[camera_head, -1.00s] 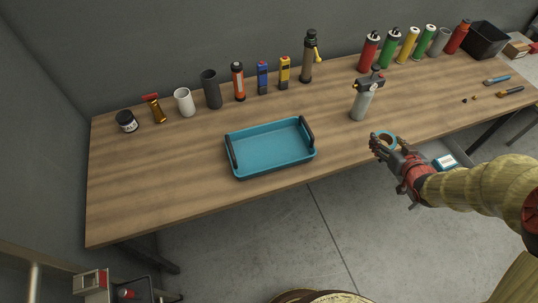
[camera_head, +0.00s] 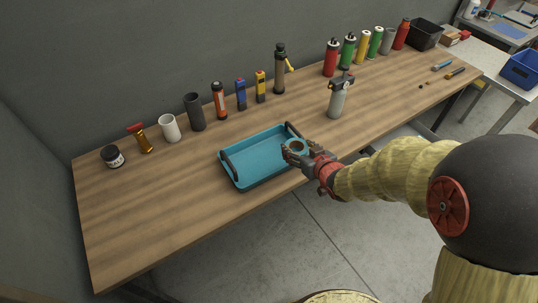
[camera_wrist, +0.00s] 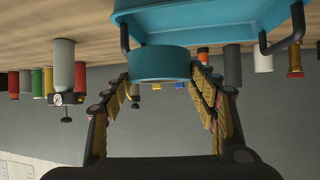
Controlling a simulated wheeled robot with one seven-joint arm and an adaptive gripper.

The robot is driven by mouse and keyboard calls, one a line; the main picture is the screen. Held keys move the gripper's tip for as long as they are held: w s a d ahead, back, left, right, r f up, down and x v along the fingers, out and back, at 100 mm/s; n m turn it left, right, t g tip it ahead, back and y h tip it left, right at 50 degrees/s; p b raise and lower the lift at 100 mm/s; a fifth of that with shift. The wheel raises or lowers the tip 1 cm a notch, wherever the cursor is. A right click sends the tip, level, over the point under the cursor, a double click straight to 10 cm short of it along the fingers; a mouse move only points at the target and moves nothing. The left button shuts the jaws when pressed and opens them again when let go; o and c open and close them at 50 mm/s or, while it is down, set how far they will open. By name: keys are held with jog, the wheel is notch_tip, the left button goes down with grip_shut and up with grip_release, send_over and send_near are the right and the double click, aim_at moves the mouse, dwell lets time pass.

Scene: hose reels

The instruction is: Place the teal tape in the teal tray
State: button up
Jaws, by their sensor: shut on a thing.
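The teal tape (camera_head: 297,146) is a ring roll with a brown inner core, held at the right end of the teal tray. My gripper (camera_head: 289,149) is shut on it. In the wrist view, the tape (camera_wrist: 160,62) sits between my two fingers (camera_wrist: 160,75). The teal tray (camera_head: 250,181) lies on the table, with a dark handle at each end. The tray also shows in the wrist view (camera_wrist: 200,18), behind the tape. In the head view the tape overlaps the tray's right side near its handle. Its exact height over the tray is hard to tell.
Several bottles and cylinders line the back, with a black bin (camera_head: 425,34) at the far right. The tray's visible floor is empty.

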aim_at(287, 142)
jog(key=x, duration=0.3)
jog(key=a+b+x, duration=0.1)
jog(key=x, duration=0.3)
jog(key=shift+s+r, duration=0.1)
jog(key=shift+s, duration=0.1)
jog(key=w+f, duration=0.1)
jog(key=w+a+f+b, duration=0.1)
jog(key=f, duration=0.1)
jog(key=w+a+f+b, duration=0.1)
jog(key=f, duration=0.1)
jog(key=shift+w+a, duration=0.1)
jog(key=shift+w, duration=0.3)
jog(key=shift+w+a+f+b, duration=0.1)
jog(key=shift+f+b, duration=0.3)
jog(key=shift+f, duration=0.5)
jog(key=shift+w+a+f+b, duration=0.15)
jog(key=shift+f+b, duration=0.2)
jog(key=shift+f, duration=0.55)
jog(key=shift+d, duration=0.1)
jog(key=shift+f, duration=0.2)
jog(key=o, duration=1.2)
